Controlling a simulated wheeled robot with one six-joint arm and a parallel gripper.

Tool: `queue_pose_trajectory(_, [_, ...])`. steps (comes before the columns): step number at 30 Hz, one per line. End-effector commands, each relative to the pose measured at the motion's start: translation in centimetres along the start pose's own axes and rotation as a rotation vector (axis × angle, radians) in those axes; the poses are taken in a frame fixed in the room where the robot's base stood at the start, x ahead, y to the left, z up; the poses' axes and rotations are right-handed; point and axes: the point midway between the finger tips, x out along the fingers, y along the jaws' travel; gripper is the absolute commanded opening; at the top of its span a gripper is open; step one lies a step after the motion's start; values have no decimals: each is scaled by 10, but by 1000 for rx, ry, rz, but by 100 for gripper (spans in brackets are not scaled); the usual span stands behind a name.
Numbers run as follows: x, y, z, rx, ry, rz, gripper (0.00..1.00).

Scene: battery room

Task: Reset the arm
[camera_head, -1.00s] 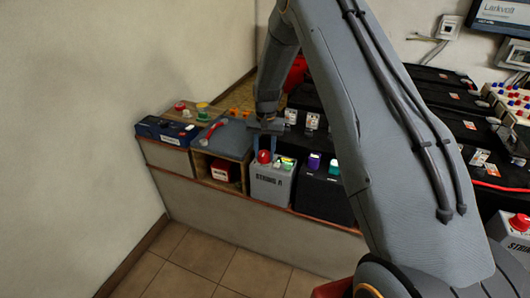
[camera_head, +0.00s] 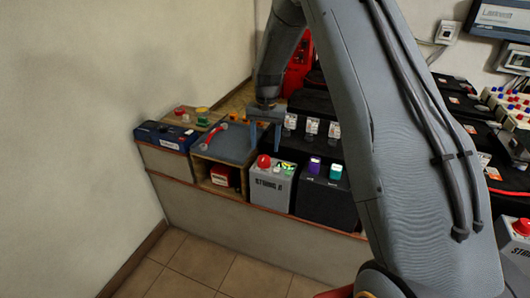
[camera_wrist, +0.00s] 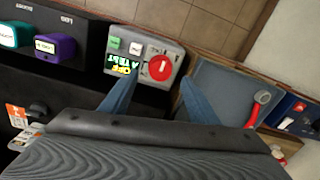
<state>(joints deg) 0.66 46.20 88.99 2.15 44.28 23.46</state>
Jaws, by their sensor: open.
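My gripper (camera_head: 264,135) is open, with nothing between its fingers. It hangs above the back of the bench, behind the grey String A box and beside the grey-blue mat. In the wrist view its two blue fingers (camera_wrist: 152,100) point toward the grey String A box (camera_wrist: 145,55), which has a red round button, small white and green buttons and a lit display. That box also shows in the head view (camera_head: 270,185). My arm crosses the middle and right of the head view and hides part of the bench behind it.
A blue case (camera_head: 165,137) stands at the left end. A black box (camera_head: 325,199) with purple and teal knobs stands right of String A. Black battery units line the back. The tiled floor (camera_head: 200,262) in front is clear.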

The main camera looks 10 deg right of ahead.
Motion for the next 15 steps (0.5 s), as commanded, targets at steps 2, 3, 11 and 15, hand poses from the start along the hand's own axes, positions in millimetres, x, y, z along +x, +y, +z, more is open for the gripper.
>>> queue_pose_trajectory(2, [-7, 0, 0, 0, 1, -1, 55])
queue_pose_trajectory(3, [-9, 0, 0, 0, 1, 0, 55])
queue_pose_trajectory(11, [-12, 0, 1, 0, -1, 0, 55])
queue_pose_trajectory(15, [-14, 1, 3, -3, 0, 0, 55])
